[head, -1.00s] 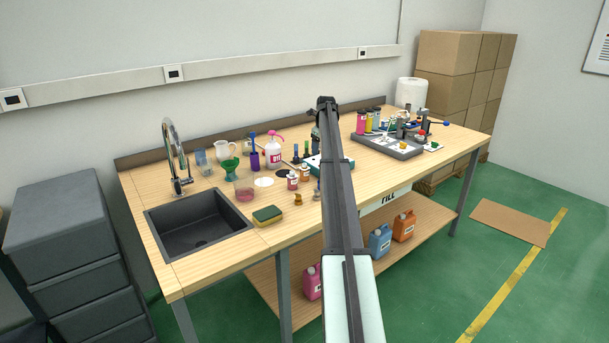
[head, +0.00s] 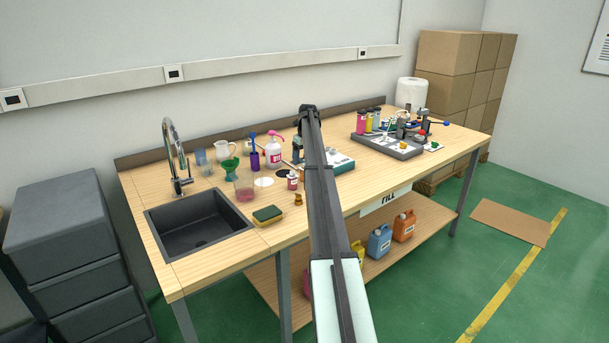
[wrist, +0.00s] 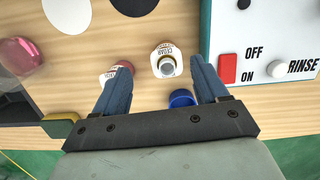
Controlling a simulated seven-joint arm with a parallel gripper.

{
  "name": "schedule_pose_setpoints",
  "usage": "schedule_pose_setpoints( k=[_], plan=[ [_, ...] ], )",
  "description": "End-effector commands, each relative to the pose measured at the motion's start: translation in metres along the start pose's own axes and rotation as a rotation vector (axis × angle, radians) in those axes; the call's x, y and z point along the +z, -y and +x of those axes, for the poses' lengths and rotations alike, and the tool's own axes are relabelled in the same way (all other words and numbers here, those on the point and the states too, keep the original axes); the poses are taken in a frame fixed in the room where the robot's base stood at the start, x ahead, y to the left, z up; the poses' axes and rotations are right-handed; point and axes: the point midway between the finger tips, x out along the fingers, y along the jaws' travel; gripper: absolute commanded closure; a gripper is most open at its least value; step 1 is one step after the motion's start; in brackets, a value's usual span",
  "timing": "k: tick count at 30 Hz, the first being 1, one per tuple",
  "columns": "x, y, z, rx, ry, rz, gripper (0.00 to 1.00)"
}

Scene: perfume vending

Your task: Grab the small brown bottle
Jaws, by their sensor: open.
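In the wrist view, a small bottle labelled CEDAR (wrist: 155,66), with a grey top and a little tan-brown showing, stands upright on the table. It fits the small brown bottle, which my arm hides in the head view. My gripper (wrist: 160,64) is open above the table, its two blue fingers around the bottle's near side, with the bottle ahead and closer to the right fingertip. I cannot tell whether they touch. A second labelled bottle with a red top (wrist: 120,72) is partly behind the left finger. It also shows in the head view (head: 292,182).
A blue round cap (wrist: 181,98) lies between the fingers. A rinse unit with a red switch (wrist: 228,68) stands close on the right. A sponge (head: 267,215), a pink beaker (head: 244,188) and a sink (head: 197,222) are to the left. A brass-coloured piece (head: 298,199) stands near the front edge.

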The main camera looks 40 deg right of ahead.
Motion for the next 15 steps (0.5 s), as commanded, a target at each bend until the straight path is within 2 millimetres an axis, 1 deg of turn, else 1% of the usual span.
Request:
schedule_pose_setpoints(
  k=[8, 13, 15],
  plan=[
    [-0.003, 0.003, 0.016, 0.000, 0.000, 0.000, 0.27],
    [-0.009, 0.008, 0.037, 0.000, -0.001, 0.001, 0.27],
    [-0.007, 0.007, 0.047, 0.000, 0.000, 0.000, 0.27]
  ],
)
